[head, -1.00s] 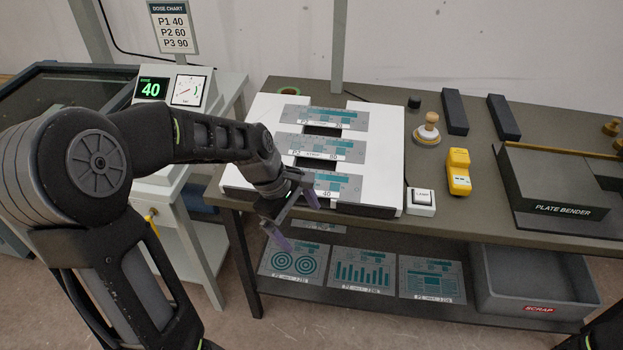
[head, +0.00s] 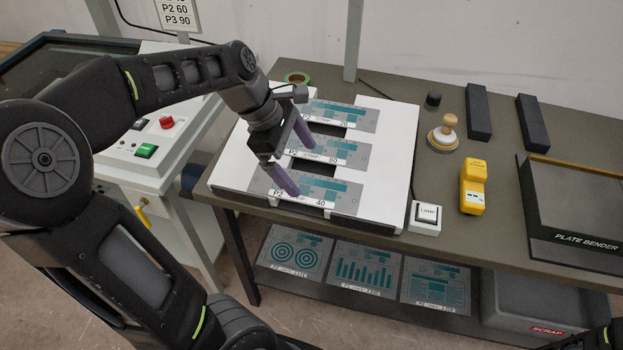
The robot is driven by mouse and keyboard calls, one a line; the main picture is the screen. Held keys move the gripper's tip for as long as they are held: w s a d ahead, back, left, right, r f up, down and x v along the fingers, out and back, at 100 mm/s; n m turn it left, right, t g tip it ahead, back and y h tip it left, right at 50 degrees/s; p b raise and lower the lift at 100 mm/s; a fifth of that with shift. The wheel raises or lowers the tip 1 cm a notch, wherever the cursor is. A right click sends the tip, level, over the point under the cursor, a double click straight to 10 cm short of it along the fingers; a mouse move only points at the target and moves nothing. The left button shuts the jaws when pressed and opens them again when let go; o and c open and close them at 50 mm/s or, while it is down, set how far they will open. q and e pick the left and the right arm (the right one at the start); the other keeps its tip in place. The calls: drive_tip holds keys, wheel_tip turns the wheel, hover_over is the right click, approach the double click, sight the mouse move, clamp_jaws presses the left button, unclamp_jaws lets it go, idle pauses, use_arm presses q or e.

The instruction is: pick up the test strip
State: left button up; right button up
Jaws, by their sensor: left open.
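Three grey test strips with teal blocks lie one behind another on a white lamp box (head: 391,145). The near strip (head: 335,190) reads P2 and 40. The middle strip (head: 345,152) seems to read 80, and the back strip (head: 350,117) 20. My left gripper (head: 297,168) is open and empty above the left half of the strips, its purple fingers pointing down. One fingertip shows over the near strip, the other over the middle strip. It hides parts of their left ends. Whether a finger touches a strip cannot be told. My right gripper is not in view.
A lamp switch (head: 426,216), a yellow meter (head: 473,187), a wooden-handled stamp (head: 444,134) and dark bars (head: 478,112) stand right of the box. A plate bender (head: 580,215) is at far right. Printed plates (head: 365,270) and a scrap bin (head: 530,312) are below.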

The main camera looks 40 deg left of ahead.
sight(318, 190)
use_arm(q)
drive_tip(key=shift+s, duration=0.15)
drive_tip(key=shift+x, duration=1.35)
drive_tip(key=x, duration=0.5)
drive_tip(key=shift+a, duration=0.1)
drive_tip(key=c, duration=1.4)
wheel_tip(318, 190, up, 10)
drive_tip(key=shift+p, duration=0.3)
